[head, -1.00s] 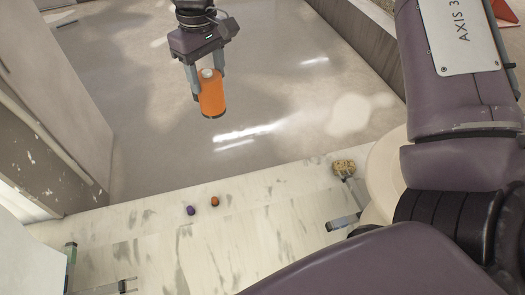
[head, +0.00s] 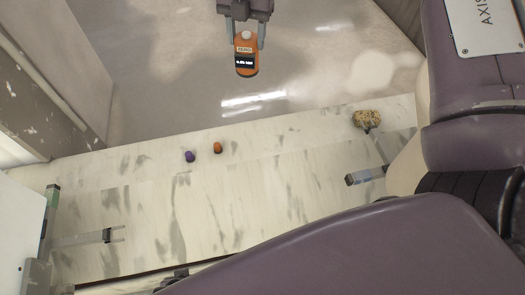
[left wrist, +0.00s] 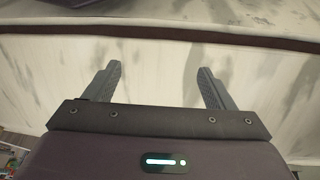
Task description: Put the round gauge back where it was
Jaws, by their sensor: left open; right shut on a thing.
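An orange gauge (head: 246,65) with rounded ends, a small dark display and a pale round spot on top is at the top of the head view. My right gripper (head: 247,38) is shut on it, one finger at each side, and holds it beyond the far edge of the pale counter. My left gripper (left wrist: 158,85) shows in the left wrist view, open, with nothing between its fingers and the pale streaked surface behind them. I cannot make out an empty place for the gauge.
The streaked pale counter (head: 240,205) carries a purple ball (head: 190,156), an orange-brown ball (head: 217,148) and a speckled sponge-like lump (head: 367,118). The counter's middle is mostly clear.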

